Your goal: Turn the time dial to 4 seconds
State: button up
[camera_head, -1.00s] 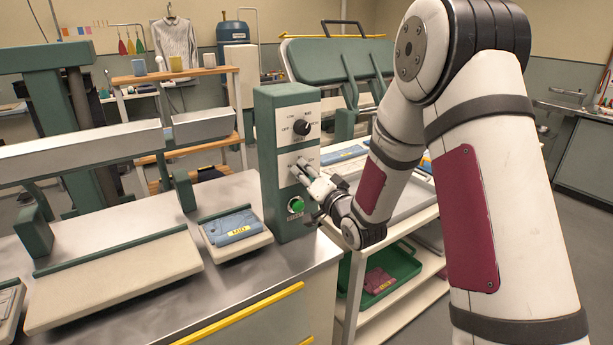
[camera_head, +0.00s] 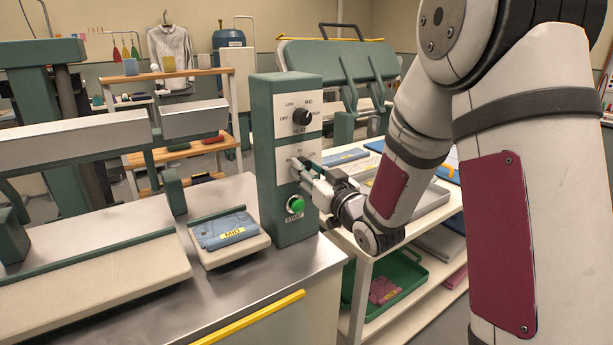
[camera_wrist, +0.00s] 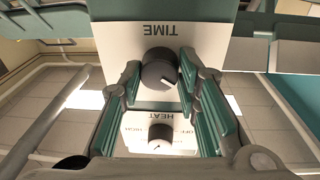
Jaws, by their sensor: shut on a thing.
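The time dial (camera_wrist: 158,70) is a dark round knob in the wrist view, with a pale mark toward the lower right. The upside-down word TIME is printed above it there. My gripper (camera_wrist: 160,82) is shut on the dial, one finger on each side. In the head view, my gripper (camera_head: 301,170) reaches the control box (camera_head: 263,160) from the right and hides most of the time dial and its scale. I cannot read which number the dial points to.
The heat dial (camera_head: 302,116) is above my gripper on the same box, and the green START button (camera_head: 295,205) is just below it. A press with a pale board (camera_head: 100,275) stands at left. A cart with a green bin (camera_head: 400,285) is at right.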

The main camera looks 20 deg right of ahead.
jog(key=shift+n+b, duration=0.4)
jog(key=shift+n, duration=0.2)
jog(key=o, duration=1.2)
jog(key=shift+c, duration=0.2)
jog(key=v, duration=0.7)
jog(key=shift+s, duration=0.2)
jog(key=shift+d, duration=0.1)
